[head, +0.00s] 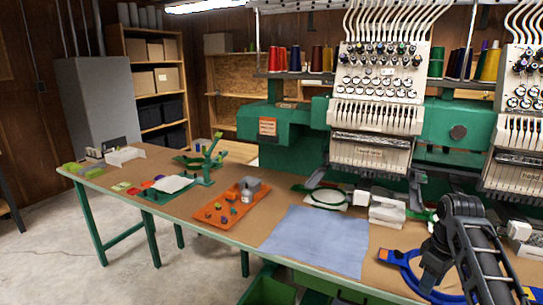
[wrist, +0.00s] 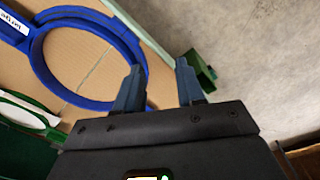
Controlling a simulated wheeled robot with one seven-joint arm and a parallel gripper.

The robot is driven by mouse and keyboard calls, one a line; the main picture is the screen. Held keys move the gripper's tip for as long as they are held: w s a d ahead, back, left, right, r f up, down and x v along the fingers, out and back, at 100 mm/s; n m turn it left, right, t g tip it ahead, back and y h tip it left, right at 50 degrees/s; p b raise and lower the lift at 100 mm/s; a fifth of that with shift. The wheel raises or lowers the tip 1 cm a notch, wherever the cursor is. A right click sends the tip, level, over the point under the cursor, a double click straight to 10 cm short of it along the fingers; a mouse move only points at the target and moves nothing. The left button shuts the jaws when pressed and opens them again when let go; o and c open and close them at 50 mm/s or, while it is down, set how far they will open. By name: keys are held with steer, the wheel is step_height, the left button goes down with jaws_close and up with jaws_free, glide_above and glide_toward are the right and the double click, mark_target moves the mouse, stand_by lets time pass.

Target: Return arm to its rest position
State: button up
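My gripper (wrist: 157,82) shows in the wrist view with its two dark fingers apart and nothing between them. It is open over the table's front edge, with grey floor beyond. A blue hoop (wrist: 37,62) lies on the table just left of the fingers, apart from them as far as I can tell. In the head view my black arm stands at the lower right, partly in front of the blue hoop (head: 410,284). The gripper's fingers cannot be made out in the head view.
The long brown table (head: 255,205) holds a blue cloth (head: 318,240), an orange tray (head: 212,222) and a green stand (head: 206,165). Green embroidery machines (head: 380,120) rise along its back. A green bin (head: 268,290) is below the front edge. The floor (head: 60,245) at left is clear.

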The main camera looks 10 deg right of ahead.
steer(key=s+a+f+m+t, duration=0.2)
steer(key=s+a+f+t, duration=0.2)
steer(key=s+a+f, duration=0.95)
steer(key=s+a+f+t, duration=0.2)
steer(key=s+a+f, duration=0.15)
steer(key=s, duration=0.35)
steer(key=s+a+r+m+t, duration=0.1)
steer(key=s+a+r+t, duration=0.2)
steer(key=s, duration=0.5)
steer(key=s+a+r+m+t, duration=0.1)
steer(key=s+a+r, duration=0.2)
steer(key=s+r, duration=0.35)
steer(key=s+r+t, duration=0.2)
steer(key=s+r, duration=0.3)
steer(key=r, duration=0.3)
steer(key=s+r+t, duration=0.2)
steer(key=s+r, duration=0.4)
steer(key=r, duration=0.3)
steer(key=shift+a+m, duration=0.3)
steer(key=shift+a, duration=0.05)
